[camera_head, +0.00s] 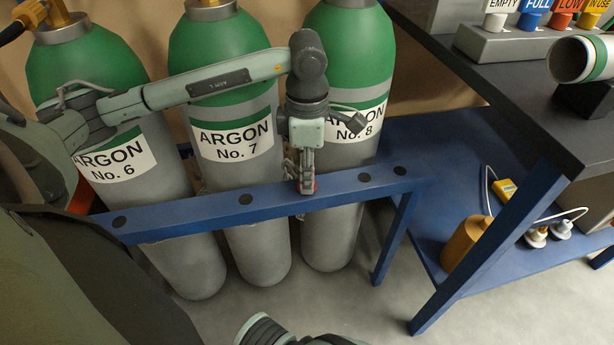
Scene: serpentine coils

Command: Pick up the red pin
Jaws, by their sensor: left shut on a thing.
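The red pin (310,185) shows as a small patch of red at the top of the blue rail (275,201), in front of the gap between the cylinders Argon No. 7 and Argon No. 8. My left gripper (304,182) points down at the rail and is shut on the pin. Its fingers hide most of the pin. I cannot tell whether the pin is still seated in the rail or clear of it. My right gripper is not in view.
Argon cylinders No. 6 (122,190), No. 7 (235,160) and No. 8 (345,110) stand behind the rail. A dark-topped bench (500,85) with a blue lower shelf (415,150) stands at right. Grey floor (340,305) lies open in front.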

